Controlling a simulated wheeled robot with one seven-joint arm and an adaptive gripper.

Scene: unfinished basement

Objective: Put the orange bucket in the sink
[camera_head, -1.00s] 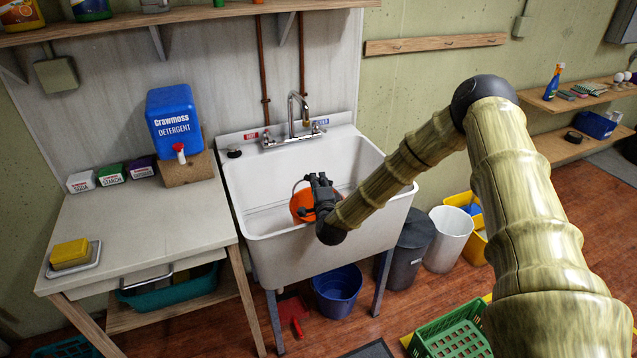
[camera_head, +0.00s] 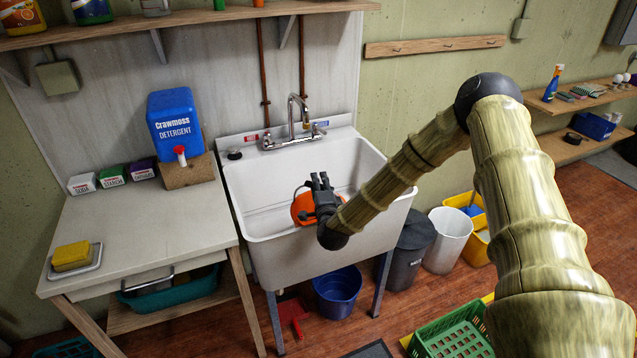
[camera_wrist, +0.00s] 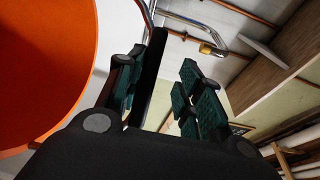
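The orange bucket (camera_head: 303,207) is inside the white sink (camera_head: 258,184), toward its front right; my gripper hides part of it. Its thin handle shows at its left side. In the wrist view the bucket (camera_wrist: 40,70) fills the left edge, beside my fingers and not between them. My gripper (camera_head: 320,181) is over the sink at the bucket's right side, with its fingers pointing up and away.
The faucet (camera_head: 292,125) rises at the sink's back. A counter with a blue detergent container (camera_head: 173,122) stands left. A blue bucket (camera_head: 338,290) is under the sink; dark and white bins (camera_head: 451,235) stand right. A green crate (camera_head: 450,330) is on the floor.

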